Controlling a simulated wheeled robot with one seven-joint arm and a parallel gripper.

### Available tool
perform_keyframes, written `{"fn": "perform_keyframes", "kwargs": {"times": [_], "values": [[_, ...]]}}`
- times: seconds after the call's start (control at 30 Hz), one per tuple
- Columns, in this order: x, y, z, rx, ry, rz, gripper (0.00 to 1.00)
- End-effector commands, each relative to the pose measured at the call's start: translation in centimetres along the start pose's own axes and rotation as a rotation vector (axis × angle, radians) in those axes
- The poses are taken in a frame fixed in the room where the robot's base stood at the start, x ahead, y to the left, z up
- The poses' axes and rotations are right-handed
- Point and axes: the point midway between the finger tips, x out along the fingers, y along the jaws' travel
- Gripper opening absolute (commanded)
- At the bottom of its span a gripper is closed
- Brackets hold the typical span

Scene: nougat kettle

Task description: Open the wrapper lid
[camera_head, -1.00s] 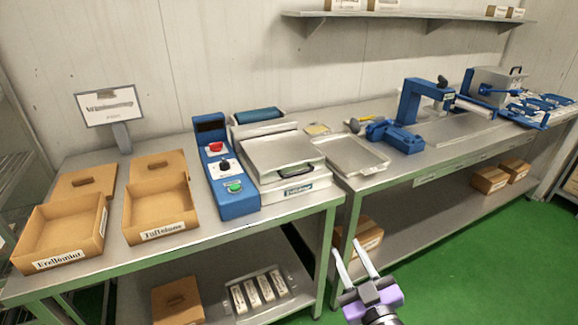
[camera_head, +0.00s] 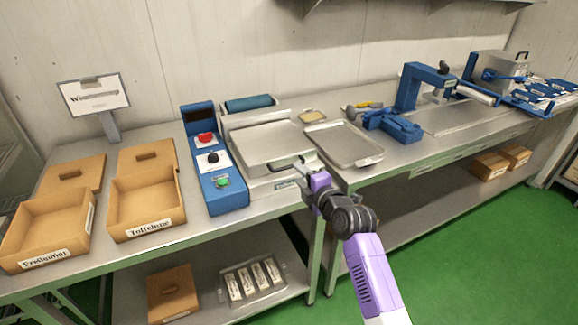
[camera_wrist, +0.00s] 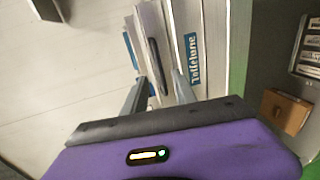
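The wrapper (camera_head: 268,165) is a silver box-like machine on the left table with a flat metal lid (camera_head: 262,142). The lid lies down flat. A dark bar handle sits at its front edge and shows in the wrist view (camera_wrist: 154,58). My gripper (camera_head: 287,168) is at the front edge of the lid, by the handle. In the wrist view its two grey fingers (camera_wrist: 160,88) are apart, with the end of the handle bar between them or just beyond. Whether they touch it cannot be told. A blue-and-white label (camera_wrist: 193,58) is on the wrapper's front.
A blue control box (camera_head: 214,165) with red, black and green knobs stands left of the wrapper. Two open cardboard boxes (camera_head: 146,222) (camera_head: 50,254) are further left. A metal tray (camera_head: 345,162) lies to the right. A roll (camera_head: 249,103) is behind the lid.

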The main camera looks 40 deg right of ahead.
Motion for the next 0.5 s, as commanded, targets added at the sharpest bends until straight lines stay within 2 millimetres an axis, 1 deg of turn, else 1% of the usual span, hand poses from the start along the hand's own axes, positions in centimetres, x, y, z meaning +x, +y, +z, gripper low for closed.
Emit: {"fn": "perform_keyframes", "kwargs": {"times": [0.3, 0.5], "values": [[4.2, 0.2, -0.1, 0.002, 0.001, 0.001, 0.33], [6.3, 0.2, 0.0, 0.004, 0.0, 0.001, 0.33]]}}
